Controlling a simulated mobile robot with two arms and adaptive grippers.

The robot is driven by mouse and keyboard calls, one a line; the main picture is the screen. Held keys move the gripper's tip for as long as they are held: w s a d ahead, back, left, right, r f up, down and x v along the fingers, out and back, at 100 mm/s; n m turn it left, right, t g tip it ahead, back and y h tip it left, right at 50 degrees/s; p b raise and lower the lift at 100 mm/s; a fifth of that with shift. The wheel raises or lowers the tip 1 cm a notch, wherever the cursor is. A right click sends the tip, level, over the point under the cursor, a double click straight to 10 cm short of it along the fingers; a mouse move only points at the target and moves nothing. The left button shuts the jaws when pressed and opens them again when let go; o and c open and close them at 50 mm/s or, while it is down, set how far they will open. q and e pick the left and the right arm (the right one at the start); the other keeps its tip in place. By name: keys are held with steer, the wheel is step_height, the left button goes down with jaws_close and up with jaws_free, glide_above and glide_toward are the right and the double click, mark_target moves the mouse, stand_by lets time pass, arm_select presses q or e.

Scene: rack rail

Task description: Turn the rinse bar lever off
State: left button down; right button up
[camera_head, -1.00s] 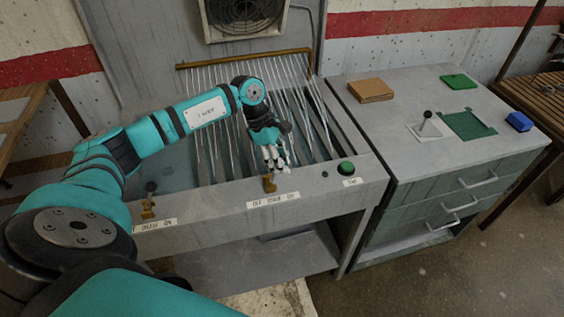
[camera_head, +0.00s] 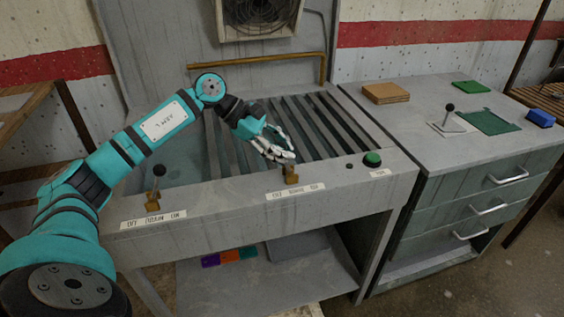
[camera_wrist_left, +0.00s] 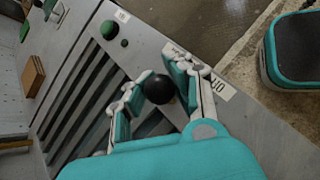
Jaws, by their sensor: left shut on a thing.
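The rinse bar lever's brass base (camera_head: 291,176) stands on the front ledge above a label strip (camera_head: 295,191). Its black ball knob (camera_wrist_left: 160,88) shows between the fingers in the left wrist view; in the head view the fingers hide it. My left gripper (camera_head: 281,150) is shut on the knob, its arm reaching in from the left. The brass rinse bar (camera_head: 258,60) runs along the back of the slatted basin (camera_head: 285,130). No water streams fall from it. My right gripper is not in view.
A second black-knobbed lever (camera_head: 159,171) stands to the left on the ledge. A green button (camera_head: 372,159) is to the right of the rinse lever. The counter (camera_head: 420,105) at right holds a brown block, green pieces, a small lever and a blue block.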

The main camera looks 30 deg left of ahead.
arm_select(q)
steer(key=shift+s+a+b, duration=0.3)
steer(key=shift+a+b, duration=0.2)
steer(key=shift+a, duration=0.15)
steer(key=shift+s+a, duration=0.1)
steer(key=c, duration=1.8)
jaws_free()
steer(key=o, duration=0.7)
steer(key=shift+s+a, duration=0.4)
steer(key=shift+a, duration=0.05)
steer(key=shift+o, duration=0.4)
steer(key=shift+w+d+f, duration=0.15)
steer(key=shift+d, duration=0.2)
steer(key=v, duration=1.2)
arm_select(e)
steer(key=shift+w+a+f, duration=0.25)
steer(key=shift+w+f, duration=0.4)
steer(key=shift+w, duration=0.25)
